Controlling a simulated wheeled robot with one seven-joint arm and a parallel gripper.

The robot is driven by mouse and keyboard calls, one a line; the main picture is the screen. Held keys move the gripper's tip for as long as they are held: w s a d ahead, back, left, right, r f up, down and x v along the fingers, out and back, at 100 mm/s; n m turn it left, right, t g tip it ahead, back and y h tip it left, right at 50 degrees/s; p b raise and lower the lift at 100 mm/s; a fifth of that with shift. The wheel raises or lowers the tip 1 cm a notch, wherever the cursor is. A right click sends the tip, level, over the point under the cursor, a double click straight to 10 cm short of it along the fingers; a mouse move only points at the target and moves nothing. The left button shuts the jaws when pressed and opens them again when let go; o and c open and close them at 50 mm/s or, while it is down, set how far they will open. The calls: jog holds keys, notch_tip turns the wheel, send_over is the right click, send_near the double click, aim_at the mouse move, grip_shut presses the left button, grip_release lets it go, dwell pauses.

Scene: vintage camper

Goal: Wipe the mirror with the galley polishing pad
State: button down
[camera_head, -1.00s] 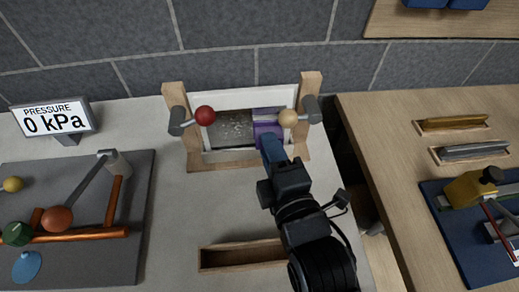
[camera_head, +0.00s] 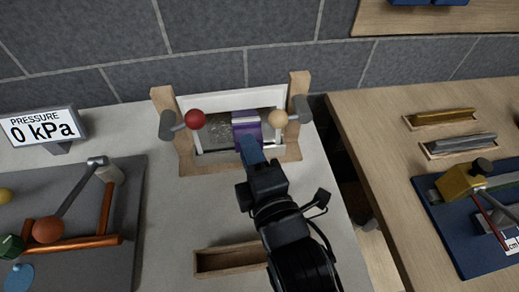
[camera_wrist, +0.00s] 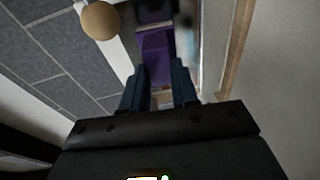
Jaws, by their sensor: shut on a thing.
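The mirror (camera_head: 217,133) is a speckled grey panel in a white surround, set in a wooden stand (camera_head: 188,158) at the back of the counter. My gripper (camera_head: 250,150) is shut on the purple polishing pad (camera_head: 246,128) and holds it in front of the mirror, right of its middle. The pad seems to lie against the mirror face; I cannot tell if it touches. In the wrist view the pad (camera_wrist: 157,55) sits between my blue fingers (camera_wrist: 160,88). The pad and gripper hide part of the mirror.
A red knob (camera_head: 195,119) and a tan knob (camera_head: 277,118) flank the mirror. An empty wooden tray (camera_head: 230,259) lies in front. The pressure display (camera_head: 43,126) and a grey board with pipes (camera_head: 85,215) are left. A wooden bench (camera_head: 380,130) is right, beyond a gap.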

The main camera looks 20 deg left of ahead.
aim_at(261, 134)
jog(key=s+a+b, duration=0.2)
jog(key=s+a, duration=0.1)
jog(key=a, duration=0.3)
jog(key=shift+s+r, duration=0.15)
jog(key=shift+s, duration=0.2)
dwell(0.4)
jog(key=shift+r+p, duration=0.15)
jog(key=shift+p, duration=0.15)
jog(key=shift+w+d+p, duration=0.15)
jog(key=shift+w+d, duration=0.75)
jog(key=shift+d, duration=0.6)
jog(key=shift+w+d+p, duration=0.15)
jog(key=shift+w+d, duration=0.8)
jog(key=shift+d, duration=0.6)
jog(key=shift+w+d+p, duration=0.15)
jog(key=shift+w+d, duration=0.75)
jog(key=shift+d, duration=0.6)
jog(key=shift+w, duration=0.1)
